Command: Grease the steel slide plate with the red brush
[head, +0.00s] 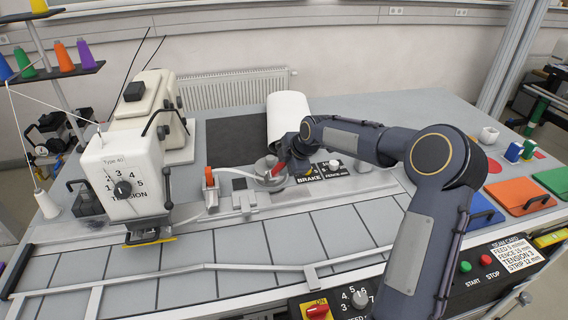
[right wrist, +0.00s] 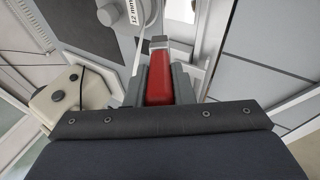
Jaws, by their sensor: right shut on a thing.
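My right gripper (head: 287,155) reaches in from the right, over the sewing bench near the round grey reel (head: 266,181). In the right wrist view the gripper (right wrist: 160,88) is shut on the red brush (right wrist: 160,80), whose red body lies between the two grey fingers. In the head view only a small red part of the brush (head: 281,166) shows beside the gripper. A pale metal plate (head: 245,199) lies on the bench just left of and below the reel; I cannot tell for sure that it is the steel slide plate. Contact between brush and plate cannot be made out. My left gripper is not in view.
The sewing machine (head: 122,180) stands at left. A small orange-topped post (head: 209,180) is left of the reel. A white roll (head: 289,115) stands behind my gripper. The grey tiled front (head: 240,245) is mostly clear.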

